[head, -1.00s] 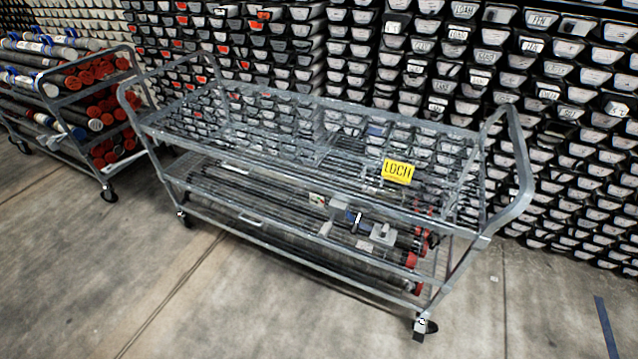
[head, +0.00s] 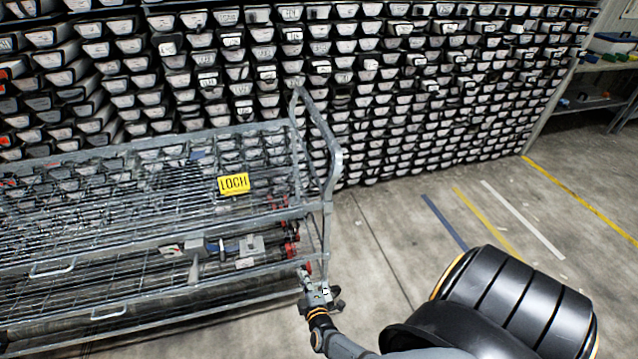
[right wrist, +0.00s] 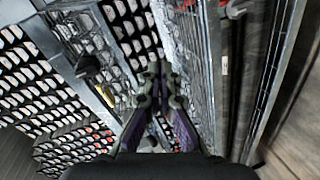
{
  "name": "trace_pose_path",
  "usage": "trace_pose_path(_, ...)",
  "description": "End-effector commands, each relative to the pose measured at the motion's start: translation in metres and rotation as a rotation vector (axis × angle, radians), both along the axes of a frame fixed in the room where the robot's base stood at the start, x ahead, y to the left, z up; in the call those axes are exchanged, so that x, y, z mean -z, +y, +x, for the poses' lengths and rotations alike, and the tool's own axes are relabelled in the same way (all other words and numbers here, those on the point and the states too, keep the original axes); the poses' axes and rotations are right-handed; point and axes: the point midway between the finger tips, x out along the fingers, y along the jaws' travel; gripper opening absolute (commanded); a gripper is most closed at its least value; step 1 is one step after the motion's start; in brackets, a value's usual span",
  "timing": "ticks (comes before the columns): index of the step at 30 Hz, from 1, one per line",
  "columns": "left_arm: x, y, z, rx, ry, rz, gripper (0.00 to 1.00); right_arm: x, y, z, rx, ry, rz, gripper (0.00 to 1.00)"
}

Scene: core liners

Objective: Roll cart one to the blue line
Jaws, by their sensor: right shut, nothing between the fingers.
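A grey metal wire cart (head: 318,205) stands at the left of the head view, its left part cut off. A yellow tag (head: 233,184) reading something like LOCH hangs on it; I see no cart number. Dark tubes with red ends and small grey items lie on its lower shelves. A short blue line (head: 443,222) is on the floor to the right of the cart. My right gripper (head: 305,274) is low at the cart's right end, shut and empty. In the right wrist view its fingers (right wrist: 160,72) are together beside the cart's bars; contact is unclear. My left gripper is out of view.
Racks of stacked core boxes (head: 420,90) fill the back wall. Right of the blue line lie a yellow line (head: 488,224) and a white line (head: 522,219). A shelf bench (head: 597,95) stands at far right. The floor between cart and lines is clear.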

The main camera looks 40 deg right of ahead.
Motion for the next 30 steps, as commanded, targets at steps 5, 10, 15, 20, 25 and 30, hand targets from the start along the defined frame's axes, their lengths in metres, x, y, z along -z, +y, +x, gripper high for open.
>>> trace_pose_path(5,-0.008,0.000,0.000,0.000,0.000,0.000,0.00,-0.075,-0.030,0.022,0.168,-0.050,-0.313,0.00)
trace_pose_path(10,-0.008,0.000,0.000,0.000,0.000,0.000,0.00,-0.092,-0.040,0.023,0.231,-0.036,-0.405,0.00)
trace_pose_path(15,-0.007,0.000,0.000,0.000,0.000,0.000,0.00,-0.091,-0.043,0.028,0.230,-0.036,-0.407,0.00)
trace_pose_path(20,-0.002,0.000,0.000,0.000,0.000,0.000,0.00,-0.090,-0.059,0.047,0.229,-0.036,-0.408,0.00)
trace_pose_path(25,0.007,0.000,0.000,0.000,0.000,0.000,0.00,-0.089,-0.083,0.077,0.229,-0.036,-0.407,0.00)
trace_pose_path(30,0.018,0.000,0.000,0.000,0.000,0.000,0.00,-0.089,-0.105,0.104,0.229,-0.036,-0.406,0.00)
